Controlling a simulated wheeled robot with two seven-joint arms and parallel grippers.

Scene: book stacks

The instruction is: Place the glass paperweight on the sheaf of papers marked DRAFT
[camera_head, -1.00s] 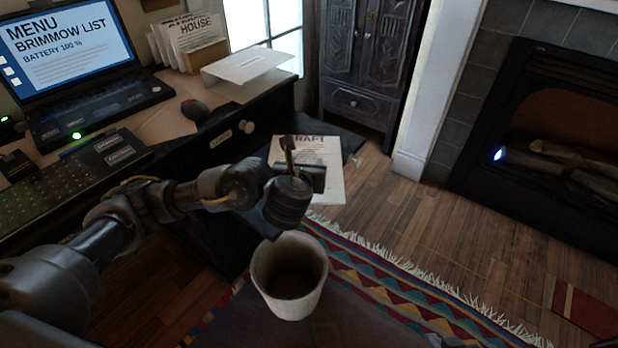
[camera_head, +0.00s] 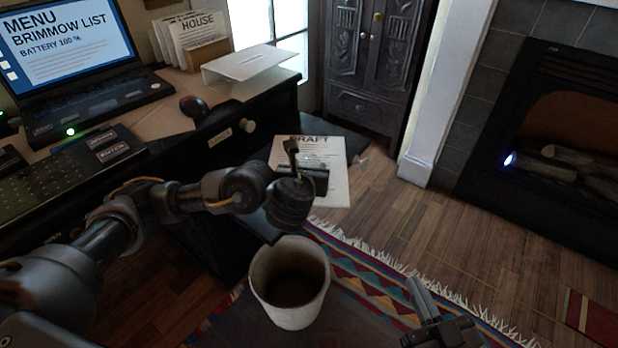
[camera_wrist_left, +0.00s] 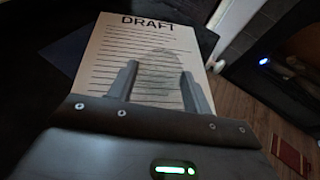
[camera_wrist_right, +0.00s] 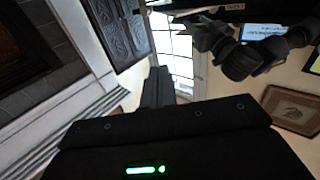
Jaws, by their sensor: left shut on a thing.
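The sheaf of papers marked DRAFT (camera_head: 337,186) lies on a dark low surface beyond the desk. It also shows in the left wrist view (camera_wrist_left: 106,52). My left gripper (camera_head: 308,168) is over the sheaf, its fingers partly hiding the page. In the left wrist view my left gripper (camera_wrist_left: 158,84) is shut on the clear glass paperweight (camera_wrist_left: 160,68), a rounded see-through shape against the printed lines. I cannot tell whether the paperweight touches the paper. My right gripper (camera_head: 418,294) is at the lower right above the rug. In the right wrist view its fingers (camera_wrist_right: 158,86) are together and empty.
The desk (camera_head: 165,160) at left holds a laptop (camera_head: 85,65), a mouse (camera_head: 194,107) and a white stand (camera_head: 247,63). A whitish bin (camera_head: 289,310) stands in front of my left gripper. A cabinet (camera_head: 368,55) and a fireplace (camera_head: 560,130) stand behind.

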